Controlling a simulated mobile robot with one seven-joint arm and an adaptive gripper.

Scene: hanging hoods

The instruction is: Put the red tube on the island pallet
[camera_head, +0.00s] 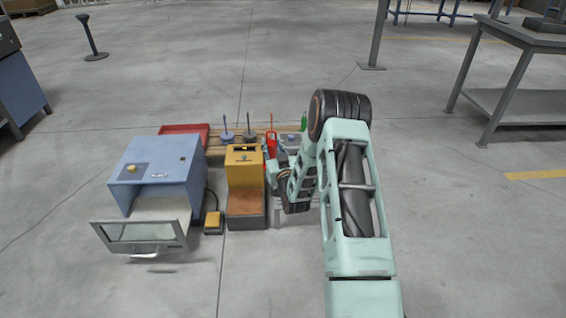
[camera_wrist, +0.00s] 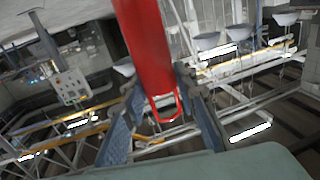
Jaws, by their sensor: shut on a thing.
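The red tube (camera_wrist: 146,45) is between the two blue-grey fingers of my gripper (camera_wrist: 160,88) in the wrist view. My gripper is shut on it, and a red loop shows at the tube's end. In the head view a red upright piece (camera_head: 271,142) stands at the tip of my gripper (camera_head: 274,164) and appears to be the same tube. The wooden pallet (camera_head: 217,150) lies behind the yellow box, partly hidden by it and by my arm. I cannot tell whether the tube touches the pallet.
A red tray (camera_head: 184,130), a blue rodded piece (camera_head: 227,136) and a dark rodded piece (camera_head: 249,136) are at the pallet. A yellow box (camera_head: 244,168) and a blue cabinet with a hood (camera_head: 155,170) stand in front. A grey table (camera_head: 525,38) is far right.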

